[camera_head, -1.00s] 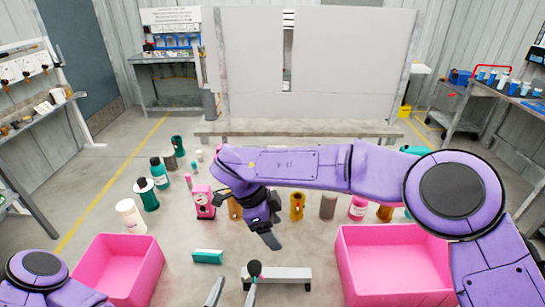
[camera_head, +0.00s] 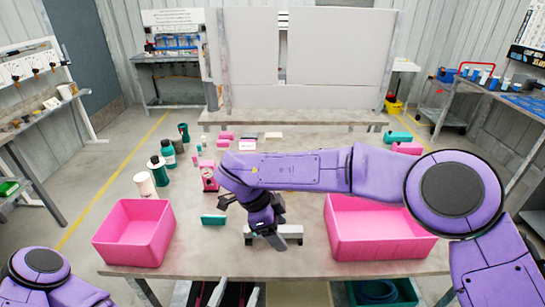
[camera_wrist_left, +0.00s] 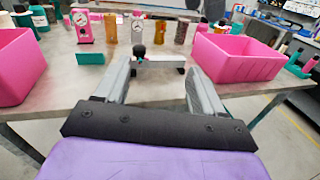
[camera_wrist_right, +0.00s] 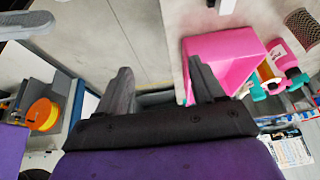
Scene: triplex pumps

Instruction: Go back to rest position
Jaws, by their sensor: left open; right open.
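My right arm (camera_head: 310,170) crosses the head view from the right, and its gripper (camera_head: 262,220) hangs over the table's middle, in front of a low metal stand (camera_head: 290,232). In the right wrist view the right gripper (camera_wrist_right: 163,88) is open and empty. My left gripper (camera_wrist_left: 160,90) is open and empty in the left wrist view, with the metal stand and its black knob (camera_wrist_left: 140,50) showing beyond its fingers. In the head view, part of my left arm (camera_head: 42,264) shows at the bottom left; I cannot make out its gripper there.
Pink bins stand at the table's left (camera_head: 135,232) and right (camera_head: 372,240). A teal block (camera_head: 213,220) and a pink gauge (camera_head: 208,178) sit between them. Bottles (camera_head: 158,172) line the left side.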

